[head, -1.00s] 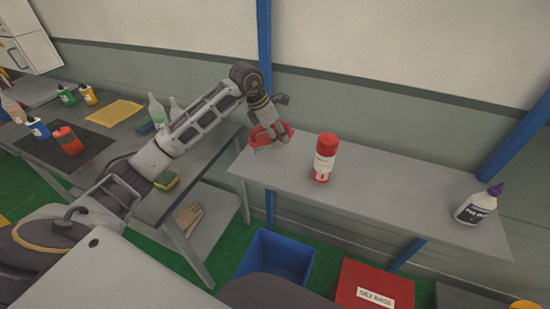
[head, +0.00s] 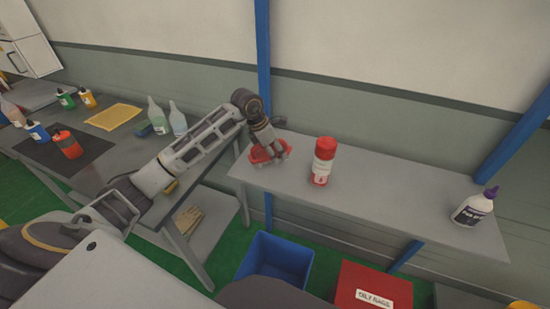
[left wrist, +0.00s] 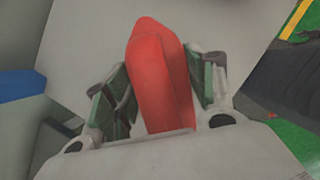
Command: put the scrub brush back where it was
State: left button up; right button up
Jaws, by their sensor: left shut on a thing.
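The red scrub brush (head: 263,153) is at the left end of the grey wall shelf (head: 370,195), at or just above its surface; I cannot tell whether it touches. My left gripper (head: 274,152) is shut on it from above. In the left wrist view the red brush (left wrist: 158,75) sits between the two fingers of the left gripper (left wrist: 160,95), and its bristles are hidden there. My right gripper is not in view.
A white bottle with a purple cap (head: 474,208) stands at the shelf's right end. A dark workbench (head: 110,160) with several bottles is at the left. A blue bin (head: 275,262) and a red rag bin (head: 372,288) are below.

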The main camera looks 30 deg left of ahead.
pick_arm(q)
jog(key=shift+f+p, duration=0.3)
jog(key=shift+f, duration=1.35)
jog(key=shift+f, duration=0.2)
jog(key=o, duration=1)
jog(key=shift+r, duration=0.2)
jog(key=b+v, duration=0.1)
jog(key=v, duration=0.9)
jog(key=shift+r, duration=0.3)
jog(key=shift+s+a+r+b, duration=0.2)
jog(key=shift+s+r+b, duration=0.1)
jog(key=shift+r, duration=0.3)
